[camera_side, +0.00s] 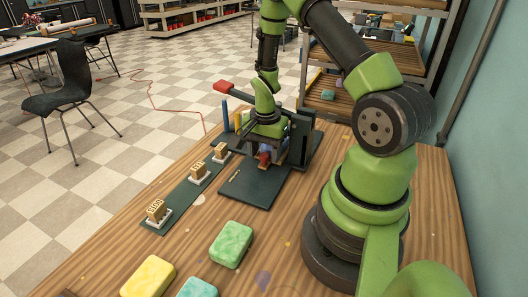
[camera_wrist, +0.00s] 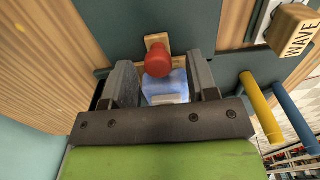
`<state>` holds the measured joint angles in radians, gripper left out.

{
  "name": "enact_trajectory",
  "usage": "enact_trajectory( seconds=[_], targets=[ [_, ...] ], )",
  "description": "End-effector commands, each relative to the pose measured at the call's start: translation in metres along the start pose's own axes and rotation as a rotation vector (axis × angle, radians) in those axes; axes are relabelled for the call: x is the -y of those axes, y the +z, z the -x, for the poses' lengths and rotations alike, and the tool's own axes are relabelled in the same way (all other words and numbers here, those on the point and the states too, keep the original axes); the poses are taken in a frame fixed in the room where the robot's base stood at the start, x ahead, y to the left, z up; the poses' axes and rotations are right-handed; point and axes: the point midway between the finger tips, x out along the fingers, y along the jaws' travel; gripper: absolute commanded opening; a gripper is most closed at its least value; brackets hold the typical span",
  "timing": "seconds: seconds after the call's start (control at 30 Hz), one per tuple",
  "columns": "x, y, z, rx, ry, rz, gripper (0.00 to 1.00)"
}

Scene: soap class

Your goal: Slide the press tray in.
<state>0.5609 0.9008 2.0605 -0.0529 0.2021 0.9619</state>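The press (camera_side: 301,140) stands at the far side of the wooden table. The tray's red knob (camera_side: 264,158) faces the near side, low at the press front. In the wrist view the red knob (camera_wrist: 158,58) sits on a small wooden piece, beyond a pale blue soap block (camera_wrist: 165,90). My gripper (camera_side: 265,140) is low at the press. Its fingers (camera_wrist: 160,80) are apart, one on each side of the blue block and knob. The knob is clear of both fingers; whether they touch the block I cannot tell. The tray bed is mostly hidden.
A dark plate (camera_side: 252,188) lies before the press. Stamps (camera_side: 157,211) stand along a green strip on the left, one marked WAVE (camera_wrist: 293,30). Yellow (camera_wrist: 262,110) and blue (camera_wrist: 292,115) posts rise beside my gripper. Green (camera_side: 231,244), yellow (camera_side: 148,277) and teal (camera_side: 197,288) soaps lie in front.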

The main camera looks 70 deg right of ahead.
Motion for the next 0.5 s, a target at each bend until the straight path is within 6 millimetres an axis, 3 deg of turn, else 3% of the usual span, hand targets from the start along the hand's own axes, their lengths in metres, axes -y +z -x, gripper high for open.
enact_trajectory(
  seconds=[0.27, 0.5],
  targets=[
    [0.000, 0.001, 0.001, 0.002, 0.002, 0.000, 0.53],
    [0.001, 0.001, 0.031, -0.001, -0.003, 0.000, 0.53]
  ],
)
